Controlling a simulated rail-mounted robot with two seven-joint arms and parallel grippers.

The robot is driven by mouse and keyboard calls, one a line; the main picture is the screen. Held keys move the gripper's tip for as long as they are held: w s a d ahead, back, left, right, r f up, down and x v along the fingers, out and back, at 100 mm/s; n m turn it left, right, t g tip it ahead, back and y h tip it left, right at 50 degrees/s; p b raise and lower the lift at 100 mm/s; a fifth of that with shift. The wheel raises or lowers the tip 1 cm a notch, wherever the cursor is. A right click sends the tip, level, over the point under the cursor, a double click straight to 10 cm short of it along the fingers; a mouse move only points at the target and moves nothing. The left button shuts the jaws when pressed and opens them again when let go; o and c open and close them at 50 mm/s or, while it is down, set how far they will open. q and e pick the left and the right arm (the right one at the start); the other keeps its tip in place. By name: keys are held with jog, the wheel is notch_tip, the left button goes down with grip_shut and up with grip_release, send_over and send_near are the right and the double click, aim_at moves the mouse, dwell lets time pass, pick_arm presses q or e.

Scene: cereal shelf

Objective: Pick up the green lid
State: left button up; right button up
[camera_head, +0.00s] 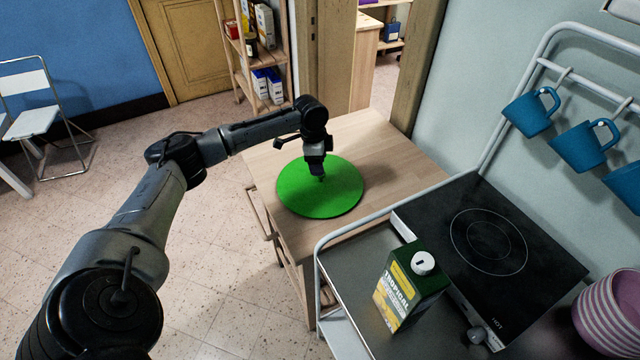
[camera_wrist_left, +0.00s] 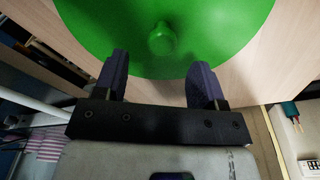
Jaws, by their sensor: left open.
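The green lid (camera_head: 335,200) is a round flat disc lying on the wooden table (camera_head: 405,160). In the left wrist view the green lid (camera_wrist_left: 210,40) shows a small round knob at its middle, just beyond the fingertips. My left gripper (camera_head: 321,178) points down over the lid's middle in the head view, and hides part of the knob. In the left wrist view my left gripper (camera_wrist_left: 158,75) is open, with its two fingers apart and nothing between them. I cannot tell the exact height of the fingertips above the lid. My right gripper is not in view.
A metal cart beside the table holds a green carton (camera_head: 410,285) and a black hot plate (camera_head: 490,240). Blue mugs (camera_head: 530,110) hang on a rack at the right. Pink striped bowls (camera_head: 608,310) stand at the lower right. A wooden shelf (camera_head: 280,55) stands behind.

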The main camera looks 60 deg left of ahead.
aim_at(320, 179)
pick_arm(q)
jog(key=shift+w+d+f+b, duration=0.15)
jog(key=shift+f+b, duration=0.65)
jog(key=shift+f, duration=1.85)
jog(key=shift+r, duration=0.1)
jog(key=c, duration=1.1)
